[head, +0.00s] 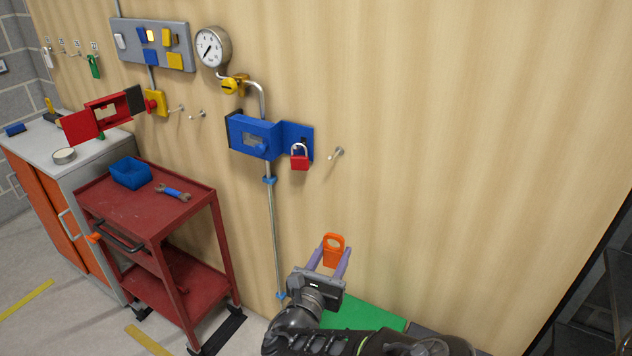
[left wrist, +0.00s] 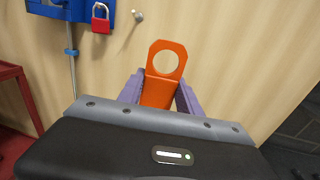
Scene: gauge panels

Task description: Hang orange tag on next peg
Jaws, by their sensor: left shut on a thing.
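The orange tag (head: 334,250) has a round hole in its upper part. It also shows in the left wrist view (left wrist: 155,87), upright with the hole end up. My left gripper (head: 331,264) is shut on its lower part, with a purple finger on each side. It is held in front of the wooden wall, low and right of the blue box. A row of small labelled pegs (head: 71,53) is at the far upper left. A white tag (head: 47,58) hangs at its left end and a green tag (head: 94,66) at its right end. My right gripper is out of view.
A blue box (head: 252,137) with a red padlock (head: 300,158) and a bare peg (head: 337,153) are on the wall above. A pressure gauge (head: 212,47), pipe (head: 271,220), red cart (head: 150,205) and grey-topped cabinet (head: 36,140) lie left. The wall at right is clear.

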